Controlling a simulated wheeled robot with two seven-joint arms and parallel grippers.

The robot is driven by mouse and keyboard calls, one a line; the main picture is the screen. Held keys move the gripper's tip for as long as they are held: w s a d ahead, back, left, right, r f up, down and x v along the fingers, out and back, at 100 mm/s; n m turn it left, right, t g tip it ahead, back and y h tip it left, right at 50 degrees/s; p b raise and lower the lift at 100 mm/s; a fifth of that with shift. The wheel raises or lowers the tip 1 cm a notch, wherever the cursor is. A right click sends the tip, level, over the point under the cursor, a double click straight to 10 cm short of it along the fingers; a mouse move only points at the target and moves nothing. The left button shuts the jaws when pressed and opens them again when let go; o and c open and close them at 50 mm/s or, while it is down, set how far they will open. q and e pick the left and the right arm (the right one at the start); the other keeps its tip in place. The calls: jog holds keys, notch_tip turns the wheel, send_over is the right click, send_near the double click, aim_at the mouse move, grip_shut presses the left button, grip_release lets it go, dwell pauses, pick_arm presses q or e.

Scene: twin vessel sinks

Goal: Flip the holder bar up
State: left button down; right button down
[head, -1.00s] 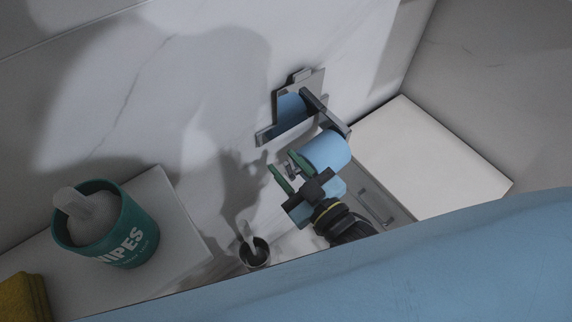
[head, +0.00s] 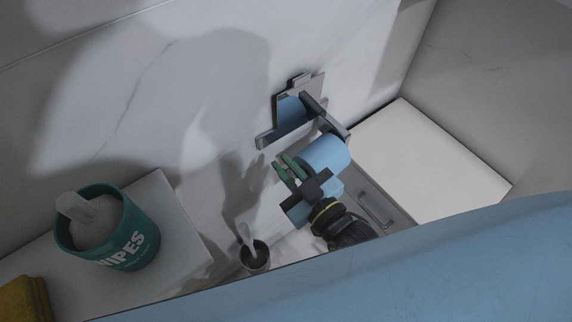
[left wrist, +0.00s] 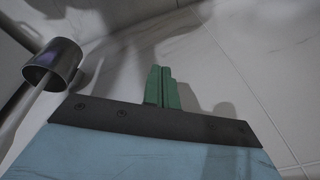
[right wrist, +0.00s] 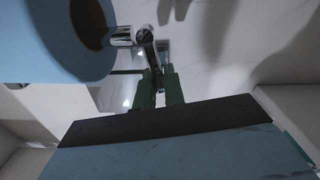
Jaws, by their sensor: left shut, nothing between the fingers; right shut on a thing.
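The holder (head: 316,88) is a chrome plate on the marble wall with an arm (head: 327,116) reaching out and a blue roll (head: 326,153) hanging by it. My right gripper (head: 287,168) is at the roll's left end, its green fingers close together. In the right wrist view the fingers (right wrist: 160,84) are shut on the chrome holder bar (right wrist: 149,50), just right of the blue roll (right wrist: 88,62) with its dark hollow core. The exact grip is partly hidden. My left gripper shows only in the left wrist view (left wrist: 161,86), shut and empty.
A green wipes tub (head: 143,250) stands on a white ledge at the left, with a yellow sponge (head: 25,300) near it. A dark cup with a brush (head: 262,259) is below my right gripper. A chrome cylinder (left wrist: 66,57) is left of my left gripper. A white box-like surface (head: 430,150) is at the right.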

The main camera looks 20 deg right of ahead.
jog(key=m+p, duration=0.1)
jog(key=d+m+p, duration=0.1)
jog(key=shift+w+p, duration=0.2)
jog(key=shift+p, duration=0.2)
pick_arm(q)
jog(key=s+a+f, duration=0.1)
jog(key=s+f, duration=0.4)
jog(key=f, duration=0.1)
jog(key=shift+s+a+g, duration=0.3)
jog(key=shift+a, duration=0.05)
pick_arm(e)
jog(key=c, duration=1.5)
grip_release()
jog(key=shift+s, duration=0.1)
